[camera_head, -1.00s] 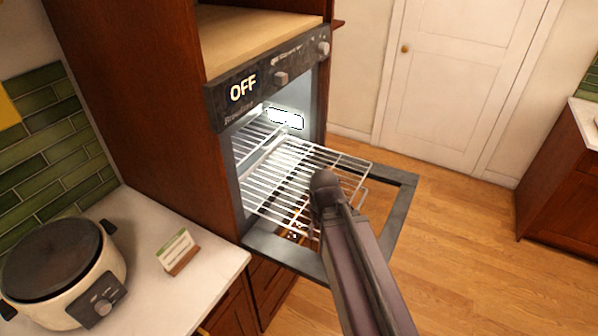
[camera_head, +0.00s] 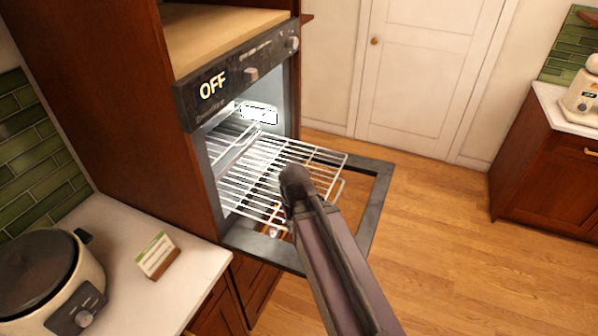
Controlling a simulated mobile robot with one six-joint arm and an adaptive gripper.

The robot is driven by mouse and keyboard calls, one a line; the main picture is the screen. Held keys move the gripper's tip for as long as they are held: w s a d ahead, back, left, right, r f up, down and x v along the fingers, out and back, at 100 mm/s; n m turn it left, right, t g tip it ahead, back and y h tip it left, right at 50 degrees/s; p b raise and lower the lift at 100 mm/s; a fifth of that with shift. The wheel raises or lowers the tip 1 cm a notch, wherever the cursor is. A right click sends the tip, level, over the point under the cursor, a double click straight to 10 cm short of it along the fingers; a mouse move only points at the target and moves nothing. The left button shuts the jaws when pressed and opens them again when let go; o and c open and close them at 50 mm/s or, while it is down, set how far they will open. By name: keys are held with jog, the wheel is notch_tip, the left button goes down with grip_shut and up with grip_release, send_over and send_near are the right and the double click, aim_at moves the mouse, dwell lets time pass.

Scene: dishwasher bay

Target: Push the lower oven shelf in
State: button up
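The oven (camera_head: 212,88) is built into a tall dark wood cabinet, and its door (camera_head: 372,205) hangs open and flat. A white wire shelf (camera_head: 318,153) sticks far out of the oven over the door. More wire rack (camera_head: 232,136) shows inside the cavity; I cannot tell clearly where one shelf ends and another begins. My arm comes up from the bottom right, and its dark rounded joint covers the front edge of the sticking-out shelf. Small pale parts below this edge may belong to my gripper. Its fingers are mostly hidden, and contact with the shelf cannot be told.
A white counter (camera_head: 195,262) at the left holds a cooker (camera_head: 40,275) and a small card stand (camera_head: 158,256). Another counter (camera_head: 560,108) with an appliance stands at the far right. The wooden floor (camera_head: 450,230) between is clear, up to a white door (camera_head: 420,75).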

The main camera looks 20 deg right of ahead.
aim_at(327, 192)
grip_shut()
jog(key=w+d+m+y, duration=0.1)
jog(key=w+d+m, duration=0.1)
jog(key=d+m, duration=0.1)
jog(key=w+d+m+y, duration=0.1)
jog(key=w+d+m, duration=0.2)
jog(key=shift+w+f+m+b, duration=0.2)
jog(key=shift+w+m+b, duration=0.1)
jog(key=shift+w+b, duration=0.1)
jog(key=w+d+m, duration=0.1)
jog(key=d+m, duration=0.1)
jog(key=w+d+m+t+y, duration=0.1)
jog(key=d+m, duration=0.1)
jog(key=d, duration=0.1)
jog(key=w+d+m+y, duration=0.1)
jog(key=w+d+m, duration=0.1)
jog(key=shift+w+d+r+t, duration=0.1)
jog(key=shift+d+r+t, duration=0.1)
jog(key=shift+d+t, duration=0.1)
jog(key=w+d+r+m+t+y+b, duration=0.1)
jog(key=w+d+m+t, duration=0.1)
jog(key=d+m, duration=0.4)
jog(key=w+d+r+m+t+y, duration=0.1)
jog(key=d+m, duration=0.6)
jog(key=d, duration=0.8)
jog(key=shift+w+r+m+t+y+b, duration=0.3)
jog(key=shift+w+r+t+y+b, duration=0.15)
jog(key=shift+w+t, duration=0.2)
jog(key=shift+a+f, duration=0.15)
jog(key=shift+a, duration=0.05)
